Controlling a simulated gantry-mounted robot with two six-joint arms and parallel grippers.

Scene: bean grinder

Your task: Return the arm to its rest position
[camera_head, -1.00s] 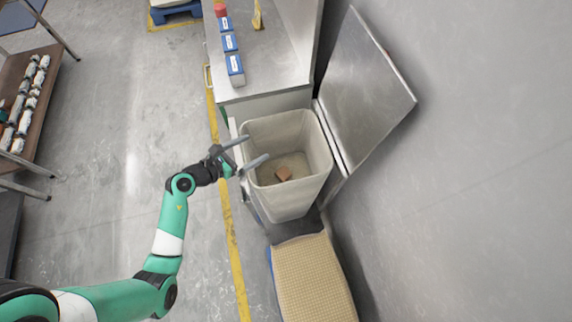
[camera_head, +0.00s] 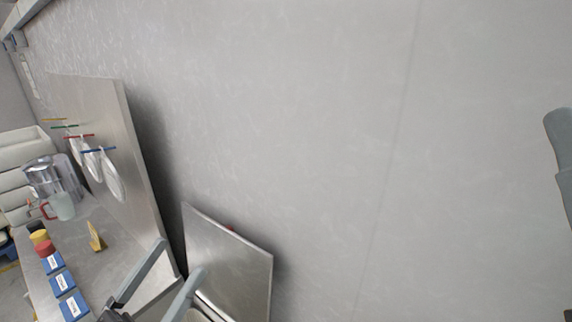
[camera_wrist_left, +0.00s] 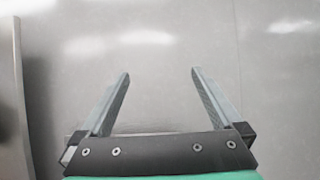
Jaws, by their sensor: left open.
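My left gripper (camera_head: 184,256) is at the lower left of the head view, in front of the steel counter's end and the raised metal lid (camera_head: 238,262). Its two grey fingers are apart with nothing between them. In the left wrist view the same gripper (camera_wrist_left: 160,73) is open and empty, facing a plain grey surface. Most of my left arm is out of the picture.
The steel counter (camera_head: 98,268) at left holds blue boxes (camera_head: 62,282), red and yellow items, a yellow stand (camera_head: 95,236) and a jug (camera_head: 62,206). White scoops (camera_head: 110,178) hang on the upright panel (camera_head: 130,150). A bare grey wall (camera_head: 400,130) fills the right.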

